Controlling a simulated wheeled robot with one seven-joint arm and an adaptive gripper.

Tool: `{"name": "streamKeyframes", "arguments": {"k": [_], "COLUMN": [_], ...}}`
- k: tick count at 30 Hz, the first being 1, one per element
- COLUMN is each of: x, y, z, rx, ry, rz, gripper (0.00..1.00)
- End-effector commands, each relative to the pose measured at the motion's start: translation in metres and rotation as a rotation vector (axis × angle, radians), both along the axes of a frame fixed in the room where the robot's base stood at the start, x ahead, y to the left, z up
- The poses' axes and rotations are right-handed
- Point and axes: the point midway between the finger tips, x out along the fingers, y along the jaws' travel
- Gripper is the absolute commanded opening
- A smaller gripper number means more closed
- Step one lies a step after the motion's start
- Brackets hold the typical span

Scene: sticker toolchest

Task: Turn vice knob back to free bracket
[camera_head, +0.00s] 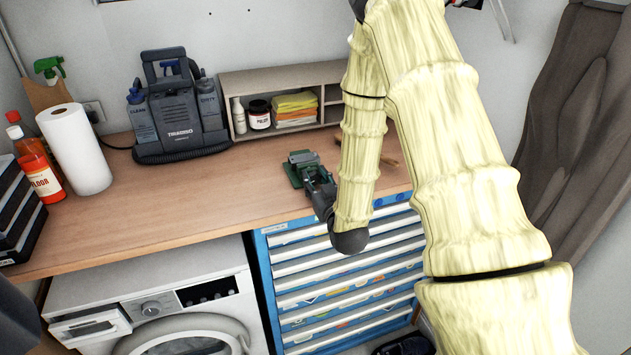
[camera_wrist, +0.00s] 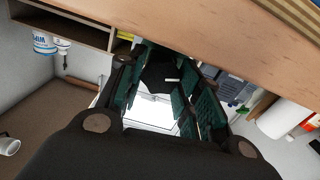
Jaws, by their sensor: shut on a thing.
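The green vice (camera_head: 300,168) sits near the front edge of the wooden workbench, left of my arm. My dark gripper (camera_head: 318,186) reaches it from the front, with its fingers at the vice's near end. In the wrist view my fingers (camera_wrist: 160,78) stand on both sides of a dark part in the middle, which I take as the vice knob (camera_wrist: 158,72). They are shut on it. Dark green surfaces show between and beside the fingers. The knob is mostly hidden in the head view. I cannot clearly make out the bracket in either view.
The workbench (camera_head: 200,190) is clear left of the vice. A carpet cleaner (camera_head: 178,115) and a shelf (camera_head: 228,103) stand behind. A paper roll (camera_head: 75,150) and red bottle (camera_head: 38,170) are far left. A blue drawer chest (camera_head: 275,230) and washing machine (camera_head: 165,290) are below.

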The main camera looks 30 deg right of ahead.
Motion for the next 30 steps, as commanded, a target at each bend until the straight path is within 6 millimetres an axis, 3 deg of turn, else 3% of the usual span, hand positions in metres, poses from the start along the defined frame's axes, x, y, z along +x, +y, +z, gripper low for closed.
{"name": "streamKeyframes", "arguments": {"k": [30], "x": [0.0008], "y": [0.0029], "z": [-0.0029], "rx": [-0.686], "ry": [0.170], "rz": [0.001], "gripper": [0.11]}}
